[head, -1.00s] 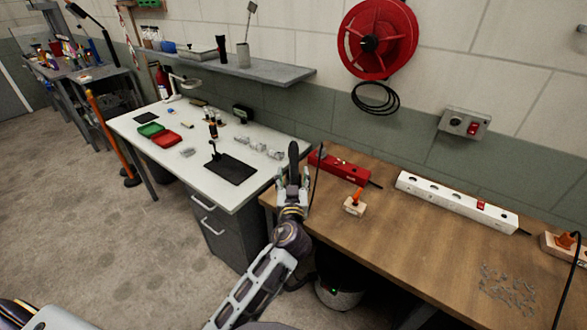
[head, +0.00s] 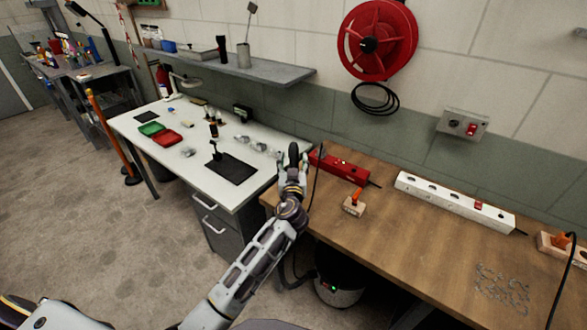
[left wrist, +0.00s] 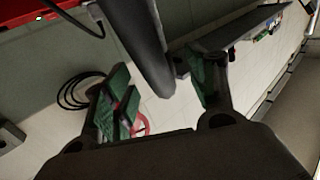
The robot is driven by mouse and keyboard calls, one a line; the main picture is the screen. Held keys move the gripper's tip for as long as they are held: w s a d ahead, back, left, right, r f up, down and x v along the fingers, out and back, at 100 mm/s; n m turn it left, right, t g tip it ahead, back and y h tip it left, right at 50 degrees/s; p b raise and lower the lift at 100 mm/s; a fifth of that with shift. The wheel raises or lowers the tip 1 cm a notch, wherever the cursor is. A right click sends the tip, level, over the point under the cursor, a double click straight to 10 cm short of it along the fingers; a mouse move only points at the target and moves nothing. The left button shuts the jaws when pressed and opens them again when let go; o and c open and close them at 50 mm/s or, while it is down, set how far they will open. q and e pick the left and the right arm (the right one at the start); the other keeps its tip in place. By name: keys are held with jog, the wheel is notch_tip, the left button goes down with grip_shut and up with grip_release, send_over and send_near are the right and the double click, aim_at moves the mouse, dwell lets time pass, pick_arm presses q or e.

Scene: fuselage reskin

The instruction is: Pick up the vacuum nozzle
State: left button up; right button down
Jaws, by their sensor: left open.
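The vacuum nozzle, a dark upright tube (head: 293,152), shows at the left end of the wooden bench, just beyond my left gripper (head: 292,175). In the left wrist view the dark tube (left wrist: 143,40) comes down from the top edge and ends between the two green-padded fingers of my left gripper (left wrist: 158,82). The fingers are open, one on each side of the tube. Clear gaps show beside it, though I cannot judge depth exactly. The nozzle's lower part is hidden by the gripper in the head view. My right gripper is not in view.
The wooden bench (head: 420,235) holds a red power strip (head: 340,167), a white power strip (head: 455,203) and a small orange-handled block (head: 354,204). A round vacuum body (head: 338,292) stands underneath. The white table (head: 215,190) is to the left.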

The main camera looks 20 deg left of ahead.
aim_at(294, 156)
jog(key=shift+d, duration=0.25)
pick_arm(q)
jog(key=shift+w, duration=0.2)
jog(key=shift+p+x, duration=0.55)
jog(key=shift+x, duration=0.4)
jog(key=shift+w+a+r, duration=0.1)
jog(key=shift+w+a, duration=0.05)
jog(key=shift+w, duration=0.55)
jog(key=shift+w+a+p, duration=0.25)
jog(key=shift+w+p, duration=0.1)
jog(key=shift+w, duration=0.35)
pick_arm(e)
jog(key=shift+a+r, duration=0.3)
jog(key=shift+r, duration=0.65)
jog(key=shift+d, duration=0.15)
